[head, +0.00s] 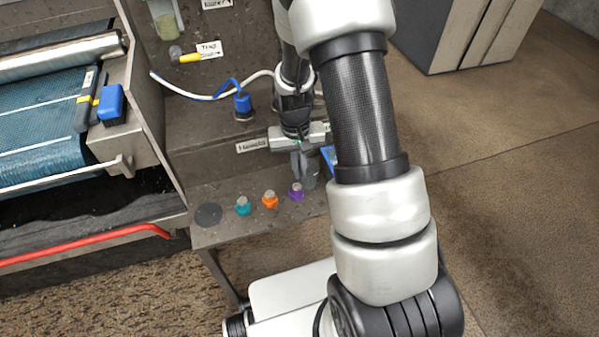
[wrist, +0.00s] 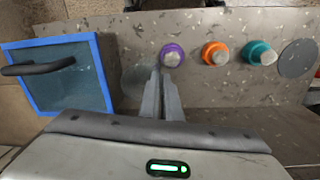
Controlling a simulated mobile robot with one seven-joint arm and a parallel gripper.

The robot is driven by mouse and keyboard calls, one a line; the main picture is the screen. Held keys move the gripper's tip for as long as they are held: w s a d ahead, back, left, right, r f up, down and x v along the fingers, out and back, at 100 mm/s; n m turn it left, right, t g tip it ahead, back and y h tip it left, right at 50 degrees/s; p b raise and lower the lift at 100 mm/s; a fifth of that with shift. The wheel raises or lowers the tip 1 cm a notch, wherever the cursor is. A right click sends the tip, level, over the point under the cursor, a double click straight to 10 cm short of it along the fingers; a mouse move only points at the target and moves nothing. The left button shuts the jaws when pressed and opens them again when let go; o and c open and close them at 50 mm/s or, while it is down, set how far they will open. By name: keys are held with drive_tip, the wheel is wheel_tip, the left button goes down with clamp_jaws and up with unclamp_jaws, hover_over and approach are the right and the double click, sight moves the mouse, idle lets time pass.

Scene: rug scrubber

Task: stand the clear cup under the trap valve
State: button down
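The clear cup (head: 309,178) is faint and see-through, at the right end of the grey shelf beside the purple-capped bottle. It shows in the wrist view as a pale round shape (wrist: 136,82). My gripper (head: 301,172) points down at it. In the wrist view the fingers (wrist: 158,72) are almost together at the cup's right wall, one finger over the cup and one outside it. I cannot tell whether the cup's base touches the shelf. The trap valve has a yellow handle (head: 190,58) on the panel, left of the "Trap" label (head: 209,50).
Purple (head: 296,191), orange (head: 270,200) and teal (head: 242,206) capped bottles stand in a row on the shelf (head: 225,232). A dark disc (head: 208,215) lies at its left end. A blue-framed panel (wrist: 98,90) is near the cup. A blue plug with hose (head: 242,104) sits above.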

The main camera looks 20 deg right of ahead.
drive_tip(key=shift+f, duration=0.5)
drive_tip(key=shift+f, duration=0.2)
drive_tip(key=c, duration=2)
unclamp_jaws()
drive_tip(key=shift+r, duration=0.1)
